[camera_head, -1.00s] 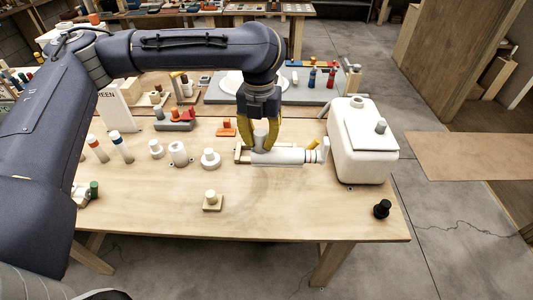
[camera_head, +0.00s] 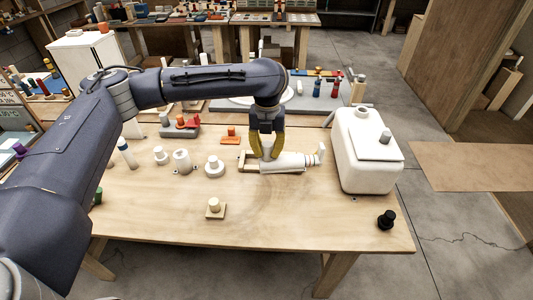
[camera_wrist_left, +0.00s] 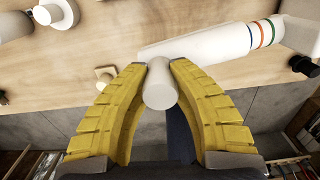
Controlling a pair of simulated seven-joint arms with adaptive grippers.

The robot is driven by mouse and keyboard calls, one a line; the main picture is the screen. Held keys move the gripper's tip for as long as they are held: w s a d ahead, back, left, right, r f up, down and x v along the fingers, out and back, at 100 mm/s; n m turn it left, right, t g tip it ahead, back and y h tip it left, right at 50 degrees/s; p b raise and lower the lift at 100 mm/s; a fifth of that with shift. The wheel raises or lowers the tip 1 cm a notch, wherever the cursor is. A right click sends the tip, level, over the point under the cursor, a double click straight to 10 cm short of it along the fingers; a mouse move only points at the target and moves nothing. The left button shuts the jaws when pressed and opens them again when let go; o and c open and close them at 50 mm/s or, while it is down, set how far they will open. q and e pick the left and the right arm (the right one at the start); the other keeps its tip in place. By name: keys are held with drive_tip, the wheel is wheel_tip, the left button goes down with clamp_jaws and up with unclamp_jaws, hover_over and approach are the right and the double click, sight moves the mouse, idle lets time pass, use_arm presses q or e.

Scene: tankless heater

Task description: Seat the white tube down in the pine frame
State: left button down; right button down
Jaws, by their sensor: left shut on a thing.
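The white tube (camera_head: 285,164) has thin coloured bands near its right end and a short upright stub. It lies over the pine frame (camera_head: 246,161), whose left end shows past the tube. I cannot tell whether the tube is fully down in the frame. My left gripper (camera_head: 269,155) points down from above and is shut on the tube's stub. In the left wrist view, the stub sits between the yellow fingers (camera_wrist_left: 161,92), and the tube body (camera_wrist_left: 210,43) runs off to the upper right with its bands. My right gripper is not in view.
A white tank (camera_head: 368,160) stands close to the tube's right end. White fittings (camera_head: 182,162) stand to the left, and an orange piece (camera_head: 231,135) lies behind. A small block with a knob (camera_head: 214,208) is in front. The front right tabletop is mostly clear, save a black knob (camera_head: 387,220).

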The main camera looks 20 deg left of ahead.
use_arm(q)
drive_tip(key=w+a+f+m, duration=0.1)
drive_tip(key=w+a+f, duration=0.4)
drive_tip(key=w+a, duration=0.5)
drive_tip(key=shift+w+f+m, duration=0.2)
drive_tip(key=shift+w+m, duration=0.2)
drive_tip(key=shift+w, duration=0.65)
drive_tip(key=shift+f, duration=1.7)
drive_tip(key=shift+d+f, duration=0.1)
drive_tip(key=shift+f, duration=1.85)
idle(1.0)
drive_tip(key=c, duration=1.2)
unclamp_jaws()
